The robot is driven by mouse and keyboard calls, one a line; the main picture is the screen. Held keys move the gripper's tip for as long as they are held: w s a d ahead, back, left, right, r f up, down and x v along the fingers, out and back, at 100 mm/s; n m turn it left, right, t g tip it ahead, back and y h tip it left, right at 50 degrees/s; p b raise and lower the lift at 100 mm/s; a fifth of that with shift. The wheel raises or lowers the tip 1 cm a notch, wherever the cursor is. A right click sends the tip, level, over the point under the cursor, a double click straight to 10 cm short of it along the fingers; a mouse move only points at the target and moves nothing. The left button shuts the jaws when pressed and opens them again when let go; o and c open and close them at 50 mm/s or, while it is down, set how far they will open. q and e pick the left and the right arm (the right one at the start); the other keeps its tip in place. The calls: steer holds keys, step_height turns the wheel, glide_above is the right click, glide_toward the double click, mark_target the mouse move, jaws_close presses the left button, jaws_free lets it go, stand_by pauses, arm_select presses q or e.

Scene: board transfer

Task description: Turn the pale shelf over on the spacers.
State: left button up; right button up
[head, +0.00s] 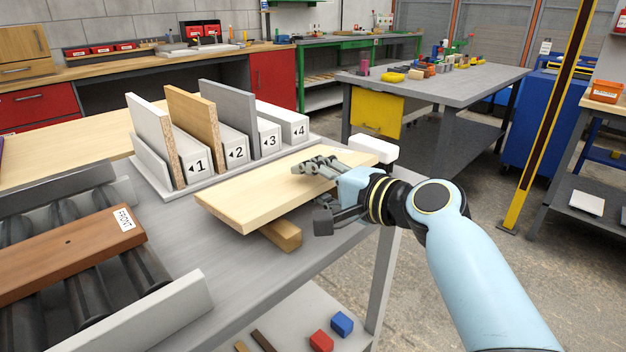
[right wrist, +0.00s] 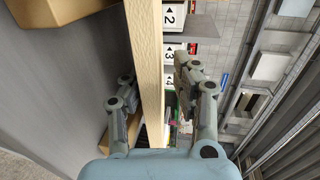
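The pale shelf (head: 262,187) lies flat, raised above the grey table, with a wooden spacer (head: 281,234) showing under its front edge. In the right wrist view the shelf (right wrist: 147,60) is seen edge-on, with one wooden block (right wrist: 65,10) at the upper left and part of another near the gripper's base. My right gripper (head: 311,195) is at the shelf's right front edge, one finger above and one below. In the right wrist view the gripper (right wrist: 152,72) is open around the edge, with a gap to the upper finger. My left gripper is out of view.
Behind the shelf, a rack (head: 160,187) with numbered blocks holds upright white, wood-toned and grey boards. At left, a brown board (head: 65,255) marked FRONT lies on a roller conveyor (head: 100,290). A white block (head: 374,150) is by the shelf's far right end.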

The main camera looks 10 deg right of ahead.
steer(key=shift+w+a, duration=0.15)
steer(key=shift+w, duration=0.05)
steer(key=shift+b+x, duration=0.45)
steer(key=shift+x, duration=0.6)
steer(key=shift+a+r, duration=0.1)
steer(key=shift+r, duration=0.05)
steer(key=shift+c, duration=0.2)
jaws_close()
steer(key=shift+w+r, duration=0.1)
steer(key=shift+r, duration=0.05)
steer(key=shift+r+p, duration=1.4)
steer(key=shift+p, duration=0.2)
